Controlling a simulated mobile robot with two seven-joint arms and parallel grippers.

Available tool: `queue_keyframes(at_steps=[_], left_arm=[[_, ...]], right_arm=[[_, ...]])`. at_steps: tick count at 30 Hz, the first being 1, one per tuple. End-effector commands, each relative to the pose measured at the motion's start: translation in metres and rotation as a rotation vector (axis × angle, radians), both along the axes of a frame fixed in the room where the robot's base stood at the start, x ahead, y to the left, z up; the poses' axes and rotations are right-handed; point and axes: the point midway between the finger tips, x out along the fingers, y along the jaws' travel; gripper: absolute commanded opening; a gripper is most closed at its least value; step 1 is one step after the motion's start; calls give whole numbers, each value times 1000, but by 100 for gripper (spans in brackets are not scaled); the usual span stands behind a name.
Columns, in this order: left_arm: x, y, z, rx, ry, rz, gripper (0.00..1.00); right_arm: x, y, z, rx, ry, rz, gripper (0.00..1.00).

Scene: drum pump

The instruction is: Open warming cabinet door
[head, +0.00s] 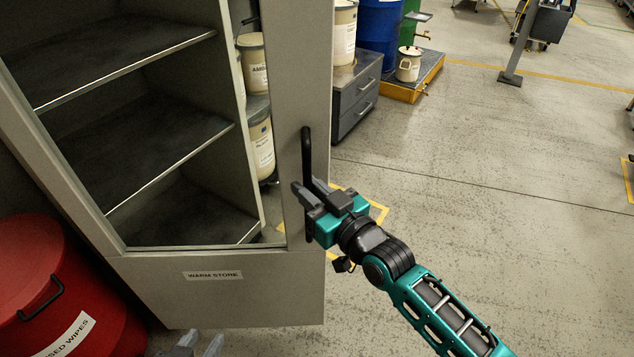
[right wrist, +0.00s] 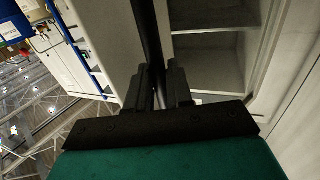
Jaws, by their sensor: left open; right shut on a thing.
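The warming cabinet (head: 180,210) stands at the left, with dark shelves inside. Its grey-framed door (head: 213,290) is labelled WARM STORE. The door appears ajar: its handle-side upright (head: 300,70) stands out past the cabinet's right edge, and drums show in between. My right gripper (head: 312,196) is shut on the black vertical handle (head: 307,150), near its lower part. In the right wrist view the dark handle (right wrist: 147,35) runs between the fingers (right wrist: 158,88). My left gripper (head: 196,346) is open and empty at the bottom edge, below the door; its arm is out of view.
A red bin (head: 35,260) for used wipes stands at the lower left, close to the cabinet. Cream drums (head: 260,145) and a grey drawer unit (head: 355,100) stand behind the door. A blue drum (head: 378,30) is farther back.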

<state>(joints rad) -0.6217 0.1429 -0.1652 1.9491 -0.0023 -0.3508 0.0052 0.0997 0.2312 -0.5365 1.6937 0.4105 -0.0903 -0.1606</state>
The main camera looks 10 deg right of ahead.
Motion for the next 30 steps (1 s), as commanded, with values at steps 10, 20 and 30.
queue_keyframes(at_steps=[10,20,30], left_arm=[[0,0,1,0,-2,0,43],[0,-1,1,-2,-3,-2,43],[0,-3,3,-4,-3,-4,43]], right_arm=[[-3,6,2,7,-3,10,0],[-2,5,1,5,-2,7,39],[-12,-4,0,2,1,5,39]])
